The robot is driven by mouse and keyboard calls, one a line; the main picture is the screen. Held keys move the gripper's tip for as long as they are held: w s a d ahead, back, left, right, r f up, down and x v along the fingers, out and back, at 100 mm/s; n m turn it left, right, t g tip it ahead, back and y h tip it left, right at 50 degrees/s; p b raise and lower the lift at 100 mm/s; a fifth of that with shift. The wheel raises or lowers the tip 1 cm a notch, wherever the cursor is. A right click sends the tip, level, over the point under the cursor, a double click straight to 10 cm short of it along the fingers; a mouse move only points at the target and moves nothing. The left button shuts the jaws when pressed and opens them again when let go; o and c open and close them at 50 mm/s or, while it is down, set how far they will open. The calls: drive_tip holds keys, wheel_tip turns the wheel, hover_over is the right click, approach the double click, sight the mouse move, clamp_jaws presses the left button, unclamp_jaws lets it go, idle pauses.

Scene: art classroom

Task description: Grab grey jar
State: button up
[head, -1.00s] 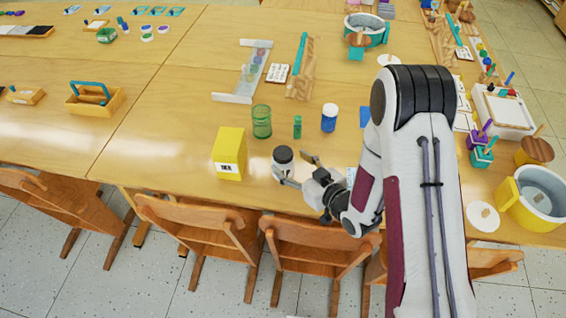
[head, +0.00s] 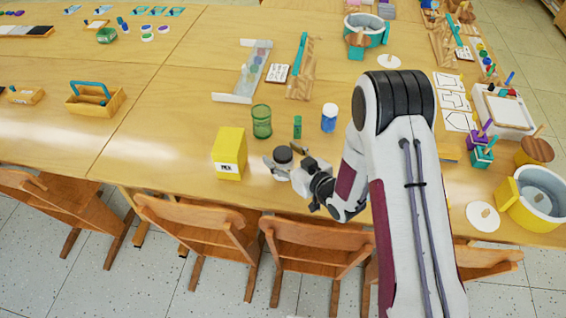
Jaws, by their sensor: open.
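The grey jar (head: 283,156), a small light cylinder with a dark lid, stands upright on the table near its front edge. My gripper (head: 284,158) is open at the jar, with one finger to its left and the other by its upper right side. The jar sits between the fingers. I cannot tell whether either finger touches it. Part of the jar's lower body is hidden by the gripper.
A yellow box (head: 230,153) stands just left of the jar. A green glass (head: 262,121), a small green bottle (head: 297,127) and a blue and white jar (head: 329,117) stand behind it. Wooden chairs (head: 318,245) line the table's front edge.

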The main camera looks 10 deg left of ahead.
idle(0.4)
drive_tip(key=c, duration=1.5)
drive_tip(key=shift+r, duration=0.2)
drive_tip(key=shift+r, duration=4.85)
